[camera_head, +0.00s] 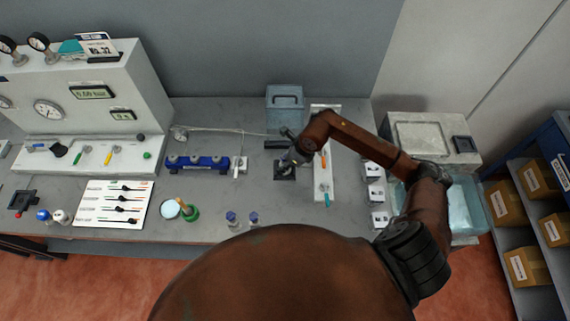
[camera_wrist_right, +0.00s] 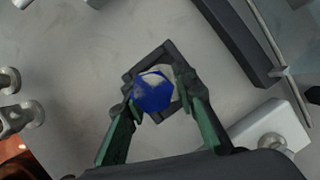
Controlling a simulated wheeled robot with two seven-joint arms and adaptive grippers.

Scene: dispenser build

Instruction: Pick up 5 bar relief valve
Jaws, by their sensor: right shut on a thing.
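My right gripper (camera_wrist_right: 160,110) has its two green fingers closed around a part with a blue hexagonal top (camera_wrist_right: 154,92) and a pale body. No label on it can be read, so I cannot tell if it is the 5 bar relief valve. The part is over a dark square holder (camera_wrist_right: 146,56); whether it is seated or lifted is unclear. In the head view the right gripper (camera_head: 291,158) points down over this holder (camera_head: 284,173), and the part is mostly hidden. My left gripper is not in view.
A blue rack (camera_head: 197,163) stands left of the holder, and a white strip with coloured handles (camera_head: 323,185) on its right. A gauge panel (camera_head: 85,95) fills the left.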

